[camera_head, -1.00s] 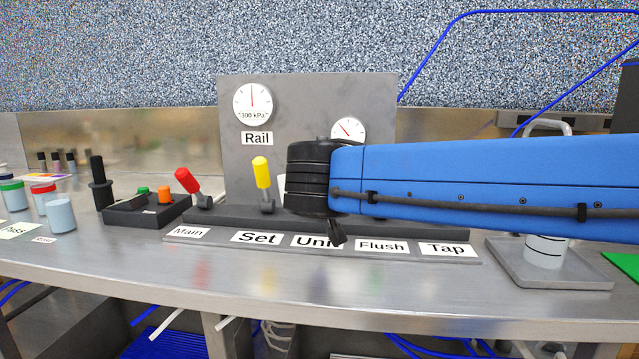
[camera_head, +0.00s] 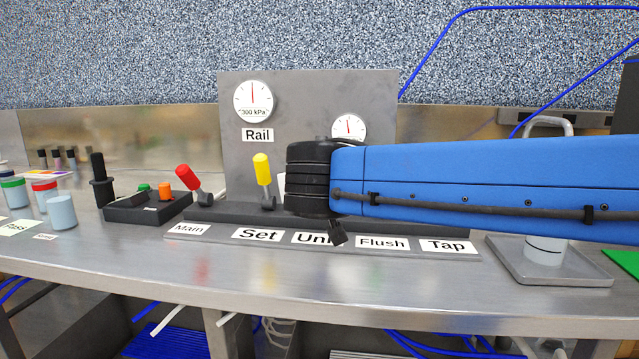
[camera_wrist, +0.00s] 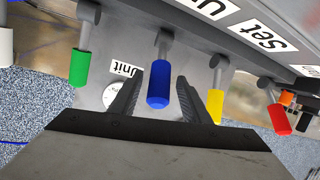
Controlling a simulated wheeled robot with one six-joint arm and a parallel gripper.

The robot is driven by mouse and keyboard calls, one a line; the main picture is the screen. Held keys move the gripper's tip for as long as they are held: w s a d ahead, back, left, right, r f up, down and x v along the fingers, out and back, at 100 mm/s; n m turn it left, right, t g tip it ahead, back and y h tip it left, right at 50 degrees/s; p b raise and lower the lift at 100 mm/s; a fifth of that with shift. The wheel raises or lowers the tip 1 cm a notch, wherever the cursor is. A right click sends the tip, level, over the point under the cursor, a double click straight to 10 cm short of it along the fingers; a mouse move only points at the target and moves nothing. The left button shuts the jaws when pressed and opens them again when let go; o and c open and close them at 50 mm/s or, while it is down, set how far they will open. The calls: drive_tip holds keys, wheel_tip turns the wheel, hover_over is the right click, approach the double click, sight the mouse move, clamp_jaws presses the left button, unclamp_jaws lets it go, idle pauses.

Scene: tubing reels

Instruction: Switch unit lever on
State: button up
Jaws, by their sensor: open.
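The unit lever, with a blue handle (camera_wrist: 158,92), shows in the wrist view, which is turned upside down. My gripper (camera_wrist: 160,76) is open, with one finger on each side of the blue handle. Gaps show between the handle and both fingers. In the head view my blue arm and black wrist hide this lever. A dark tip of my gripper (camera_head: 337,234) shows there below the wrist, over the end of the Unit label (camera_head: 313,237). A small Unit label (camera_wrist: 125,69) also shows on the panel in the wrist view.
The yellow lever (camera_wrist: 215,104) and green lever (camera_wrist: 80,66) stand close on either side. The red lever (camera_head: 187,178) is farther left. A left gauge (camera_head: 253,100) and right gauge (camera_head: 348,129) sit on the upright panel. The front bench strip is clear.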

drive_tip(key=d+v, duration=0.1)
drive_tip(key=v, duration=1.6)
drive_tip(key=shift+a, duration=0.4)
drive_tip(key=shift+s, duration=0.15)
